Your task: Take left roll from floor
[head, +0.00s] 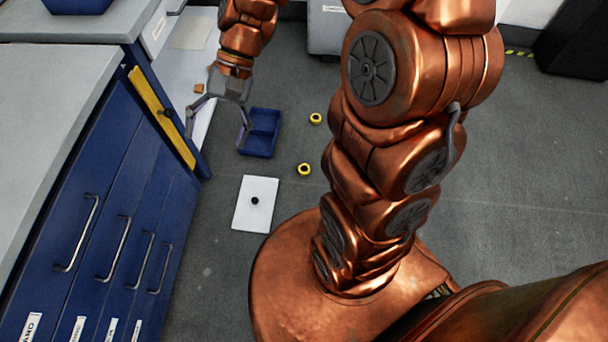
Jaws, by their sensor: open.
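Two small yellow rolls with dark centres stand out on the grey floor: a farther roll (316,118) and a nearer roll (304,169). The nearer one is slightly more to the left in the picture. My gripper (217,132) is open with its fingers spread wide and nothing seen between them. It is to the left of both rolls, with its right finger just at the left edge of a blue bin. Its height above the floor is hard to tell.
The blue bin (265,121) looks empty. A white sheet (245,219) with a small black object (255,201) lies nearer. A blue drawer cabinet (90,220) with handles fills the left, with a small orange block (199,89) beyond. Floor right of the rolls is partly hidden by my arm.

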